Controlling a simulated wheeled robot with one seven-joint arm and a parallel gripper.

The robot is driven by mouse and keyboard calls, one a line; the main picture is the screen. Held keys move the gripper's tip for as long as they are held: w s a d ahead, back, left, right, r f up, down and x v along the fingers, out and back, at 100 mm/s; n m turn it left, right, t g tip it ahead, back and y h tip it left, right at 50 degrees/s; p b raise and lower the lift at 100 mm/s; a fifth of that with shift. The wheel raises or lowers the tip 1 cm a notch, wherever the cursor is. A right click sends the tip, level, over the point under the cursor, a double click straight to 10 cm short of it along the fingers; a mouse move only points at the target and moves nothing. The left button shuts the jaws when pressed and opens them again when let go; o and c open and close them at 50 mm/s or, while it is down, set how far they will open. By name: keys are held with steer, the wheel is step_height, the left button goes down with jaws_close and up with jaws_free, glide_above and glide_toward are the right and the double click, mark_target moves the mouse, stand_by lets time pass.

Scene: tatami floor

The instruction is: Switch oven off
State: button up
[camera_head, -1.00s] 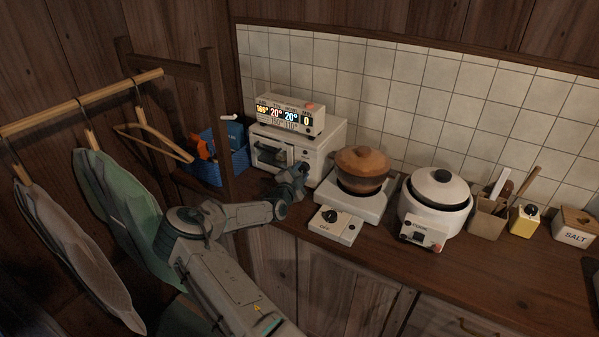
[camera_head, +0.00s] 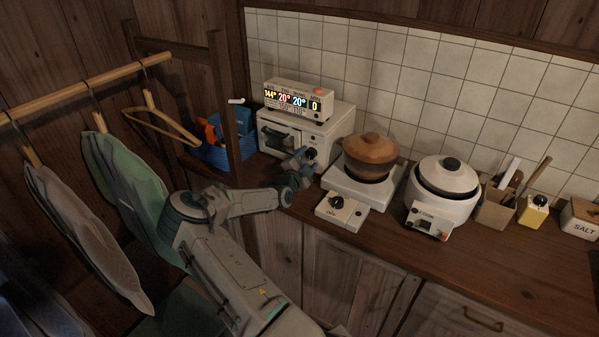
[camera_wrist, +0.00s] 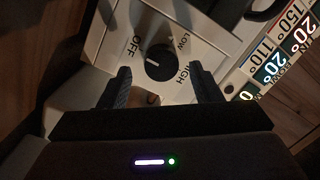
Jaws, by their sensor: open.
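The white oven (camera_head: 328,128) stands at the back left of the counter, with a dark window in its front. Its black knob (camera_head: 312,153) also shows in the wrist view (camera_wrist: 160,60), beside the printed words OFF, LOW and HIGH. The knob's white mark points left, on the side of OFF; exact alignment is hard to tell. My gripper (camera_head: 302,160) is in front of the oven's knob. In the wrist view my open gripper (camera_wrist: 161,88) has one finger on either side below the knob, apart from it, with nothing between them.
A lit display (camera_head: 298,100) on the oven reads about 144° at its left. A burner (camera_head: 343,211) with a brown pot (camera_head: 369,157) and a rice cooker (camera_head: 443,193) stand to the right. A blue basket (camera_head: 228,153) and a clothes rack (camera_head: 225,95) stand left.

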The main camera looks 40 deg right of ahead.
steer(key=b+v, duration=0.1)
steer(key=v, duration=1.1)
steer(key=shift+s+a+b, duration=0.3)
steer(key=shift+r, duration=0.1)
steer(key=s+a+r+m+g+y, duration=0.3)
steer(key=s+m+g, duration=0.35)
steer(key=m, duration=0.75)
steer(key=s+a+r+m+g+y, duration=0.25)
steer(key=s+m, duration=0.75)
steer(key=m, duration=0.5)
steer(key=s+a+r+m+t+y, duration=0.1)
steer(key=s+a+r+m+y, duration=0.2)
steer(key=a+m, duration=0.3)
steer(key=s+a+r+m+t+y, duration=0.1)
steer(key=s+a+r+m+y, duration=0.3)
steer(key=a, duration=0.5)
steer(key=s+a+r+m+t+y, duration=0.1)
steer(key=s+a+r+m+y, duration=0.2)
steer(key=s+a+m, duration=0.3)
steer(key=a+r+m, duration=0.1)
steer(key=a+m, duration=0.1)
steer(key=m, duration=0.1)
steer(key=shift+s+r+m, duration=0.25)
steer(key=shift+s+m, duration=0.1)
steer(key=shift+m, duration=0.05)
